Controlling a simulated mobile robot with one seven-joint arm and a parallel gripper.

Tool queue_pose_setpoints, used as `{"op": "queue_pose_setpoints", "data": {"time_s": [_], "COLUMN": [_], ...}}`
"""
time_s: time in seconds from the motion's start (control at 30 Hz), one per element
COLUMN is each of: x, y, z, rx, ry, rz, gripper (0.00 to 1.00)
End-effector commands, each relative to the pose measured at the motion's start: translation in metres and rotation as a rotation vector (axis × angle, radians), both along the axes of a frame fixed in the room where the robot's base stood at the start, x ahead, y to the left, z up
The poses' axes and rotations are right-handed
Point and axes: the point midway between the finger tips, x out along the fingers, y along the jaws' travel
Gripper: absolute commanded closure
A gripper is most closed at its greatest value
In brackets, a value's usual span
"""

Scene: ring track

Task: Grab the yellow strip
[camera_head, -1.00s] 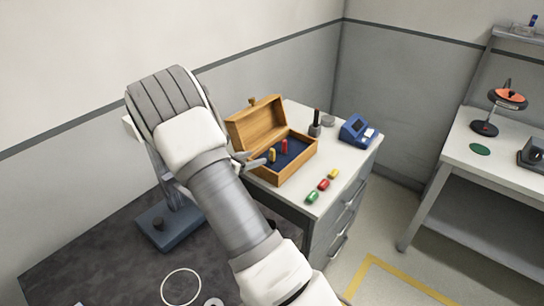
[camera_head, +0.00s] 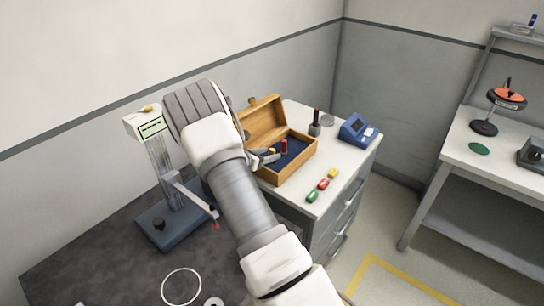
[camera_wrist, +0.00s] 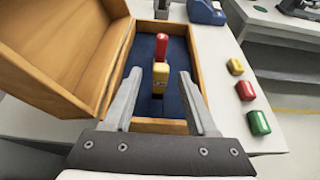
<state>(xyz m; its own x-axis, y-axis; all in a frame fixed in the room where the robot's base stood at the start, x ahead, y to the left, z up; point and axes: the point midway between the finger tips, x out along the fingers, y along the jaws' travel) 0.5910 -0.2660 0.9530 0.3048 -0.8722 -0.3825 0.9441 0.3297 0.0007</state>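The yellow strip (camera_wrist: 160,76) stands upright inside the open wooden box (camera_wrist: 60,50), on its dark blue lining. A red strip (camera_wrist: 163,44) stands just behind it in the wrist view and also shows in the head view (camera_head: 284,146). My gripper (camera_wrist: 160,88) is open and empty, with one finger on each side of the yellow strip in the wrist picture. I cannot tell whether the fingertips are at the strip's depth. In the head view, the gripper is at the box's left side and partly covers the yellow strip.
The box's raised lid (camera_head: 262,121) stands close to my gripper. Yellow (camera_wrist: 235,66), red (camera_wrist: 245,91) and green (camera_wrist: 259,123) pieces lie on the white tabletop right of the box. A blue device (camera_head: 358,130) stands behind them. A scale-like stand (camera_head: 152,124) is left of my arm.

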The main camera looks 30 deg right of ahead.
Motion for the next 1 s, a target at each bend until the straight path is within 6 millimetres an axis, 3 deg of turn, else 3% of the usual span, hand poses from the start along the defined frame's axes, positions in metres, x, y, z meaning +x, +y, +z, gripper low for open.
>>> {"op": "queue_pose_setpoints", "data": {"time_s": [0.03, 0.3, 0.77, 1.0], "x": [0.0, 0.0, 0.0, 0.0], "y": [0.0, 0.0, 0.0, 0.0], "z": [0.0, 0.0, 0.003, 0.03], "rx": [0.0, 0.0, -0.001, -0.001], "ry": [0.0, 0.0, 0.0, 0.0], "rz": [0.0, 0.0, 0.0, 0.0], "gripper": [0.53, 1.0, 1.0, 1.0]}}
